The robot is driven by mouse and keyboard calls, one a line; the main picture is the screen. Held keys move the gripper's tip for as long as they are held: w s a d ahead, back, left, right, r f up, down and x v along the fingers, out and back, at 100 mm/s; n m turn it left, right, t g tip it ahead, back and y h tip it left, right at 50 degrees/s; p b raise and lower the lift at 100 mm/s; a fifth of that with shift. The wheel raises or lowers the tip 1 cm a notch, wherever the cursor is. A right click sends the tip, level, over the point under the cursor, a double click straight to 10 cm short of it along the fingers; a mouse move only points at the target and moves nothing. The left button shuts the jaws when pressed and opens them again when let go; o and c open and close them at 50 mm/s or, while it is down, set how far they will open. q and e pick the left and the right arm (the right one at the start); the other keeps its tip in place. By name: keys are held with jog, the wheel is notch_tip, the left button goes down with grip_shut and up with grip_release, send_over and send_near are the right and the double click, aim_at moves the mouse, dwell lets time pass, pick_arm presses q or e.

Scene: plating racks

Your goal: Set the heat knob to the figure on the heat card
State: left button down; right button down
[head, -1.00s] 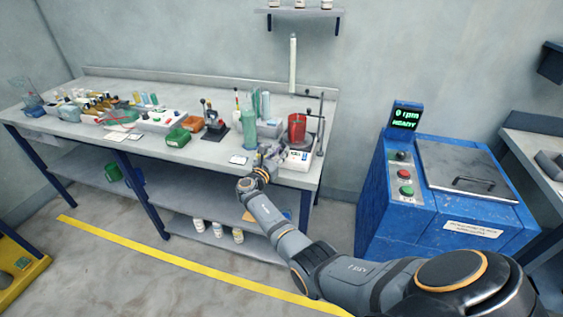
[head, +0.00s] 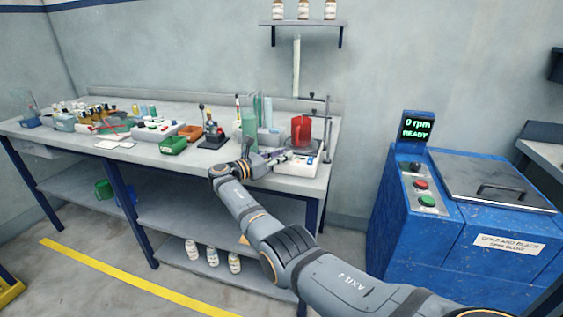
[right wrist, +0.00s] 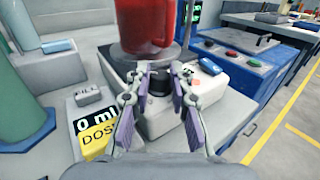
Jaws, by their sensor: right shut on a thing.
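The white hotplate (head: 299,166) stands at the right end of the bench, with a red vessel (head: 302,130) on its top plate. In the right wrist view the black heat knob (right wrist: 158,82) is on the hotplate's front, below the red vessel (right wrist: 146,25). My right gripper (head: 276,157) is at the hotplate's front left. In the right wrist view its two purple-padded fingers (right wrist: 155,92) stand on either side of the knob, shut on it. The knob's pointer and scale cannot be read. I cannot pick out the heat card. My left gripper is not in view.
A dosing unit with a "0 ml" display (right wrist: 97,125) stands left of the hotplate, near green cylinders (right wrist: 24,100). A stand rod (head: 327,130) rises behind the hotplate. Trays and bottles fill the left bench. A blue machine (head: 450,220) stands right, across a gap.

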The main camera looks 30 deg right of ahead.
jog(key=shift+r, duration=0.1)
jog(key=c, duration=1.5)
grip_release()
jog(key=shift+o, duration=0.2)
jog(key=shift+a, duration=0.1)
jog(key=s+a, duration=0.1)
jog(key=a, duration=1)
jog(key=shift+a, duration=0.35)
jog(key=shift+s, duration=0.1)
